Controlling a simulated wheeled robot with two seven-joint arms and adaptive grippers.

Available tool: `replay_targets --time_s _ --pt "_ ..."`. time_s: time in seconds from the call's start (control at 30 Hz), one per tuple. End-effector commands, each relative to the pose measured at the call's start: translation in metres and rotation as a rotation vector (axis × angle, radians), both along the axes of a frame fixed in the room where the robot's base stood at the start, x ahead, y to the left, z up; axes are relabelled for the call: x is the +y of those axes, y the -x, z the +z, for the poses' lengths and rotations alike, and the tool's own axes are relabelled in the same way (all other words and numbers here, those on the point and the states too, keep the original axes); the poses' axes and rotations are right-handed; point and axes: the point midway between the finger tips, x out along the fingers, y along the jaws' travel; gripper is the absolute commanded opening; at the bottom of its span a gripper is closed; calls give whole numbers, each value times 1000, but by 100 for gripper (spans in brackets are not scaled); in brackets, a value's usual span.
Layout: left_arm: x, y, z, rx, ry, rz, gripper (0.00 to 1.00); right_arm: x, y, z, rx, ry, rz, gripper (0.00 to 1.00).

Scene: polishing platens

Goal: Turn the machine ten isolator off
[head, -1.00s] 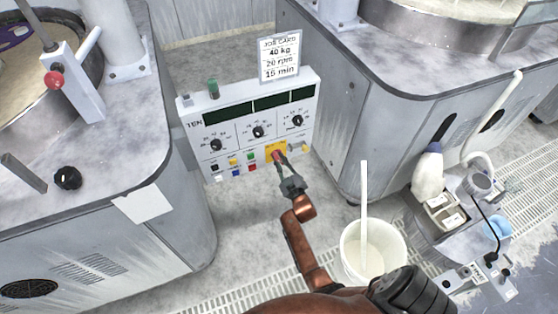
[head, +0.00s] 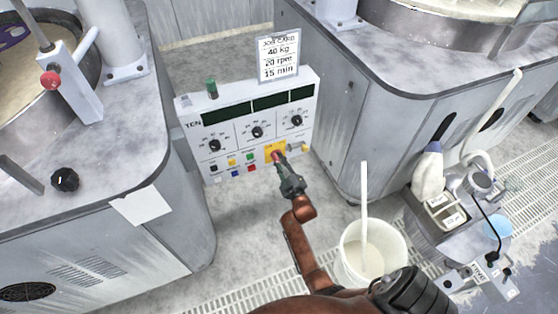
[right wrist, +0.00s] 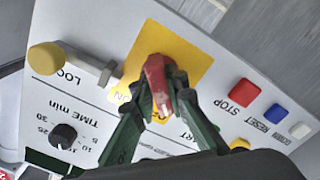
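The machine ten control panel (head: 208,135), marked TEN, stands between two grey machines. Its isolator is a red handle (head: 276,156) on a yellow plate (head: 269,148) at the panel's lower right. In the right wrist view the red handle (right wrist: 157,80) stands over the yellow plate (right wrist: 185,58), with part of the word ON beside my left-hand finger. My right gripper (head: 280,163) is at the handle. In the right wrist view its fingers (right wrist: 160,92) lie against both sides of the handle, closed on it. My left gripper is out of view.
STOP (right wrist: 243,92) and RESET (right wrist: 276,113) buttons sit beside the isolator; a yellow knob (right wrist: 45,57) is on the other side. A job card (head: 278,58) stands on top. A white bucket (head: 352,262) with a stick stands right of my arm.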

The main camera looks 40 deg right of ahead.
Motion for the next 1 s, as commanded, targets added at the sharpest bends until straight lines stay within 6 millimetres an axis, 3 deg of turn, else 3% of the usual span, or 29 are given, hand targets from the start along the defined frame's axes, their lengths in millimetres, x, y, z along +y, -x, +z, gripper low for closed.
replay_targets --time_s 0.27,0.57,1.0 --pt "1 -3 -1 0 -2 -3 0 0 0 0 1 1 1 30" --pt "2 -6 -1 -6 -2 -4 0 0 3 -1 1 0 0 30" --pt "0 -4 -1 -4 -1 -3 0 15 63 -1 2 1 0 30"
